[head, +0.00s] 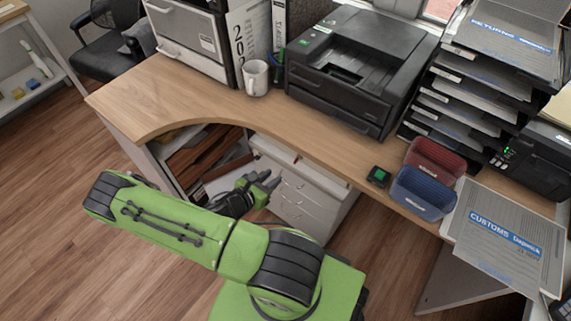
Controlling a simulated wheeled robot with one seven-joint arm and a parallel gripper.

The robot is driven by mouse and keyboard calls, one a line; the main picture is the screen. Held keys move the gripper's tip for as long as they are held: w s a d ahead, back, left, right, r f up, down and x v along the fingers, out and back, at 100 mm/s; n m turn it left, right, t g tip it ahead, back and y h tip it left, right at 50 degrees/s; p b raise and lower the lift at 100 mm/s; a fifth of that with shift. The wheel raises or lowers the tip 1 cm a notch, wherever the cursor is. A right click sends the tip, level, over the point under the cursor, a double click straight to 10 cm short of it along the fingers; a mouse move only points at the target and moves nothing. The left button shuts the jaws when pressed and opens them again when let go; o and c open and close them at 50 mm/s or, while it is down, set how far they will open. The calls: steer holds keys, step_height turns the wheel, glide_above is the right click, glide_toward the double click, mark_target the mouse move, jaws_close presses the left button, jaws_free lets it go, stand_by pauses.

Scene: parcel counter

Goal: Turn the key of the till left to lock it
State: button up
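No key can be made out in the head view, and nothing is clearly marked as a till. A light grey drawer unit (297,198) stands under the desk, with several drawer fronts and small handles. A small red detail shows near its top edge, too small to identify. My gripper (270,181) is in front of the left part of this unit, its dark fingers pointing right towards the drawer fronts. I cannot tell whether it touches them, or how far apart the fingers are. A grey metal cabinet (187,37) with a handled front stands on the desk.
The wooden desk (190,91) curves above my gripper. It holds a white mug (256,78), a black printer (352,72), a red bin (434,160), a blue bin (422,193) and a small device (378,177). Shelves (205,156) stand left of the drawer unit. Floor at left is clear.

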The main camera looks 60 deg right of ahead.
mark_target(296, 161)
steer(key=b+x, duration=0.3)
steer(key=x, duration=1)
steer(key=shift+w+a, duration=0.1)
jaws_close()
